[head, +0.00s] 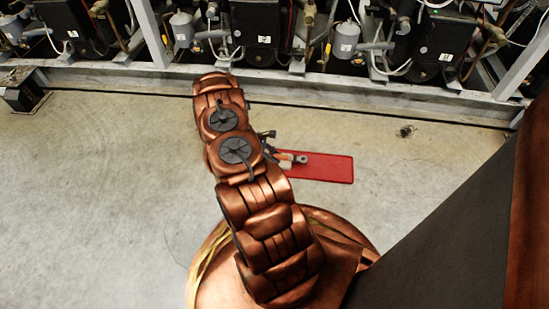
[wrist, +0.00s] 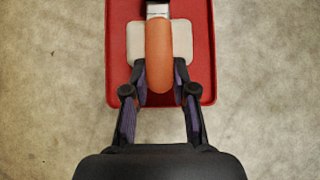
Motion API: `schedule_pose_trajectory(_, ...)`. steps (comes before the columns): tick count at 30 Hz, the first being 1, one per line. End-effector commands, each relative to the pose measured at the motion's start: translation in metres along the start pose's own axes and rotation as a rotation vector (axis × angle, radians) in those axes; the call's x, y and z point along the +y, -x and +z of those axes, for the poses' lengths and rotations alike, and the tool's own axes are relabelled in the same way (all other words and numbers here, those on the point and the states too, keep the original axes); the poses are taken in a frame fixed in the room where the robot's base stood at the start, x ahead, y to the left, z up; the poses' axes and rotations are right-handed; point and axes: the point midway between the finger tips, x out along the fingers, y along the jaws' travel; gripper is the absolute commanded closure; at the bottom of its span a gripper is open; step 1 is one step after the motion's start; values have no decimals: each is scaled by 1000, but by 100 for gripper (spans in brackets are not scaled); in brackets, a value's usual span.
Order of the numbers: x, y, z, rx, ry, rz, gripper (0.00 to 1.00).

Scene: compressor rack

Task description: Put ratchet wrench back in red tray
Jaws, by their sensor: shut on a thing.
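The red tray (head: 328,168) lies flat on the concrete floor, to the right of my arm in the head view. In the wrist view the tray (wrist: 202,40) fills the top middle. The ratchet wrench (wrist: 158,45) shows an orange handle and a metal neck running off the top edge. It lies over the tray in the picture; I cannot tell whether it touches it. My gripper (wrist: 160,82) has a finger on each side of the handle's near end and is shut on it. In the head view my arm mostly hides the gripper, and part of the wrench (head: 289,156) shows.
A pale flat patch (wrist: 134,40) shows beneath the handle, inside the tray. The compressor rack's bottom rail (head: 400,102) runs along the back. A small dark object (head: 406,130) lies on the floor behind the tray.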

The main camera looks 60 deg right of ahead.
Motion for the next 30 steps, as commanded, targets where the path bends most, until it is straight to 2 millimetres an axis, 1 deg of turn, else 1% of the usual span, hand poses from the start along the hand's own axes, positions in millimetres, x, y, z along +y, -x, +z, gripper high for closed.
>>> schedule_pose_trajectory(7,0,1,0,0,0,1,100)
schedule_pose_trajectory(23,0,-10,-8,2,-2,-2,100)
schedule_pose_trajectory(24,0,-10,-8,3,-2,-2,71)
schedule_pose_trajectory(30,-1,-11,-9,3,-1,-3,50)
